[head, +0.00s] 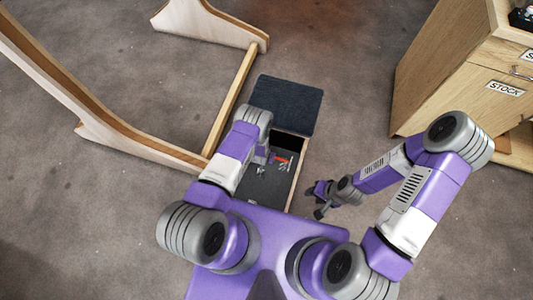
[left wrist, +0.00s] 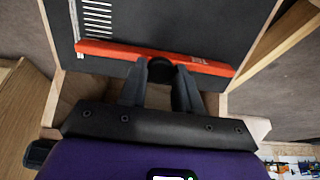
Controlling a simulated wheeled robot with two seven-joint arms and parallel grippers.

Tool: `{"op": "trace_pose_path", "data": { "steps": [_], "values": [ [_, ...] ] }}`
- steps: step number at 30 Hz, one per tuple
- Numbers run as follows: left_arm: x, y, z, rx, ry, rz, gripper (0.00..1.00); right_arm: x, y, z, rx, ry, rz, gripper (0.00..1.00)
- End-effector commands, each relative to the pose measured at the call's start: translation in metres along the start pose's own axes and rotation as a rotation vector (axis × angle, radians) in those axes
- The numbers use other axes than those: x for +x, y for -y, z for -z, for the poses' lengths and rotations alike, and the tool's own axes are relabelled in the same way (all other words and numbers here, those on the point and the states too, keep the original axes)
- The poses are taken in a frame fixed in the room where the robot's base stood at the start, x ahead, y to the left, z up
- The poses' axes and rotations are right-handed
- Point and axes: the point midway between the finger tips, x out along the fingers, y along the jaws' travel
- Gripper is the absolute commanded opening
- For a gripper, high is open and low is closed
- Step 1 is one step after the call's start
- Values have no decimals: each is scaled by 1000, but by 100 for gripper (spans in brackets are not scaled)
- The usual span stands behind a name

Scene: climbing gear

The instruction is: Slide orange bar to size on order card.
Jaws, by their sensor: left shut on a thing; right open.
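The orange bar (left wrist: 110,49) lies across a dark board (left wrist: 190,22) in the left wrist view. A black round knob (left wrist: 160,66) sits at the bar's middle. My left gripper (left wrist: 160,82) is shut on this knob, a finger on each side. White scale lines (left wrist: 97,16) are on the board beyond the bar's left part. In the head view, the bar (head: 284,159) is a small orange strip beside my left gripper (head: 266,156). My right gripper (head: 320,199) is open and empty, right of the board. I cannot make out an order card or its size.
A dark mat (head: 287,103) lies beyond the board. A wooden frame (head: 230,100) stands at the left. A wooden cabinet with a STOCK label (head: 505,88) stands at the right. Small coloured items (left wrist: 292,166) show at the lower right of the left wrist view. Bare floor lies between board and cabinet.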

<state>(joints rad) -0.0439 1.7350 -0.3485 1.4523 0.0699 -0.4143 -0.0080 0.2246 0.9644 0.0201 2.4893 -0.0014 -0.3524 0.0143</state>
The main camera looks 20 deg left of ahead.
Motion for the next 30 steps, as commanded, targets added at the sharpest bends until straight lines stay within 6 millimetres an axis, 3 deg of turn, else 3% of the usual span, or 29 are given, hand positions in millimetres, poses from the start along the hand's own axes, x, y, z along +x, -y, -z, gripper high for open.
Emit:
{"op": "trace_pose_path", "data": {
  "steps": [6, 7, 12, 22, 30],
  "values": [
    [2, 0, -1, 0, -1, 0, 0, 1, -1, -1, 0, 2, 0, 43],
    [2, 0, -1, 0, -1, 0, 36, 1, -1, -1, 1, 2, 0, 43],
    [2, 0, -1, 0, 0, 0, 59, 1, -1, -1, 1, 2, 0, 43],
    [-3, 0, -1, 0, 1, 0, 59, -2, 0, -1, 0, 2, 0, 43],
    [-48, 0, 1, -1, 1, 0, 59, -24, 9, -2, 0, 2, 0, 43]
  ]
}}
